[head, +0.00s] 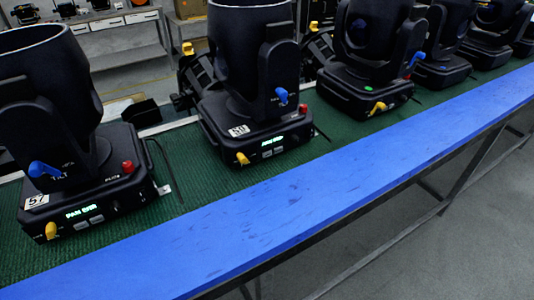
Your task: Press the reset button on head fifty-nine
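Several black moving-head lights stand in a row on a green mat. The nearest head (95,180), at the left, has a white label (36,201) that reads 57. The middle head (255,120) has a white label (238,130) that is tilted and too small to read surely; it may be 59. It has a small red knob or button (303,108) at its right corner, a blue lever (282,95), a yellow lever (242,158) and a lit green display (272,142). No label is legible on the head to its right (365,85). Neither of my grippers is in view.
A blue strip (300,200) forms the front edge of the bench, with dark legs below it. Grey floor (440,250) lies open at lower right. A metal table (120,40) stands behind.

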